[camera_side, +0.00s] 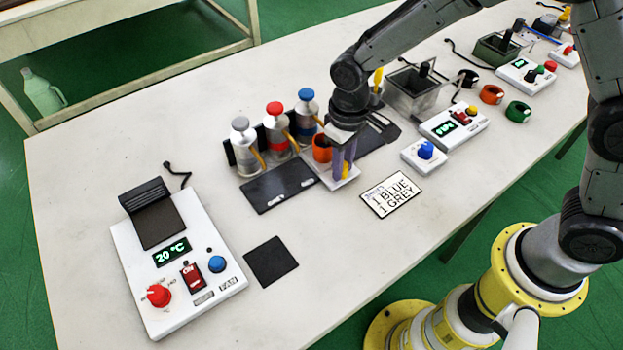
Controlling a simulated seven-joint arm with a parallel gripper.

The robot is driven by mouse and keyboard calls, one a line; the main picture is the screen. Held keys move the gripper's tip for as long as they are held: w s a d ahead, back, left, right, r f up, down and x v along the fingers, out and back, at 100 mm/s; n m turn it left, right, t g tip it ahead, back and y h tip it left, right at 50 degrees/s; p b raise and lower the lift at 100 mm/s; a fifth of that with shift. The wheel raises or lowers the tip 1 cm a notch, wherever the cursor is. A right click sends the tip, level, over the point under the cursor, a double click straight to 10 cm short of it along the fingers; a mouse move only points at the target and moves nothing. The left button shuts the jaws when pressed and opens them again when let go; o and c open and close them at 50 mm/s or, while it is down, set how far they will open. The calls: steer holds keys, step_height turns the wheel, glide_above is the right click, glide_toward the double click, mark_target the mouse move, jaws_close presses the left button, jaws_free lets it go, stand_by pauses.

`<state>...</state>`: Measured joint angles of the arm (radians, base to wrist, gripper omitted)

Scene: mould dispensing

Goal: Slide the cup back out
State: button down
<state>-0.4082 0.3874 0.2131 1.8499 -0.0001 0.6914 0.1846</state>
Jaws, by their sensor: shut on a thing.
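An orange cup (322,149) stands upright on the right side of the row of dispensers, at the back of a small white plate (342,183). My gripper (343,168) points down just to the right of the cup, over that plate, and is shut on it, seemingly at the cup's right side. The fingers hide that side, and the exact grip cannot be made out. A yellow patch shows low between the fingers. The cup's inside is too small to read.
Dispensers with grey (240,123), red (274,108) and blue (306,95) caps stand close on the left. A card (391,194) reading 1 BLUE, 1 GREY lies in front. A blue-button box (424,155) is to the right. A heater panel (180,260) stands front left.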

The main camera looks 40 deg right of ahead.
steer(key=d, duration=1.1)
steer(key=shift+d, duration=0.3)
steer(key=c, duration=0.7)
jaws_free()
steer(key=shift+o, duration=0.2)
step_height(320, 180, up, 14)
